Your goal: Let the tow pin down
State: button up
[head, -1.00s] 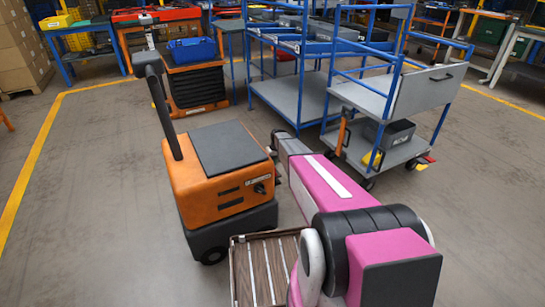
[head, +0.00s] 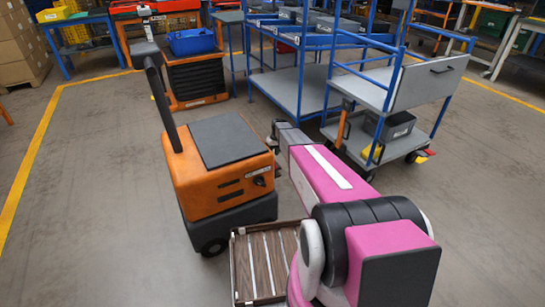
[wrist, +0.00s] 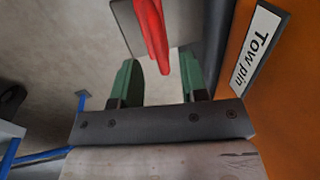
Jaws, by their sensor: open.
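The orange tug (head: 228,180) with a dark top and a tall black tiller stands left of centre in the head view. In the wrist view its orange side (wrist: 285,85) bears a white "Tow pin" label (wrist: 257,48). A red handle (wrist: 152,35) hangs in front of a grey plate (wrist: 185,22) beside that side. My gripper (wrist: 160,75) is open, its two green fingers apart, with the handle's end showing between them. I cannot tell whether either finger touches it. In the head view my arm hides the gripper's jaws and the handle.
A blue-framed cart (head: 300,90) and a grey-decked trolley (head: 395,145) with a box stand right of the tug. A dark drawer unit (head: 196,82) with a blue bin (head: 191,41) stands behind it. The floor left of the tug is clear up to a yellow line (head: 38,150).

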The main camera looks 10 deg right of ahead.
notch_tip(320, 180, up, 8)
jog(key=d, duration=0.1)
jog(key=shift+w+d, duration=0.25)
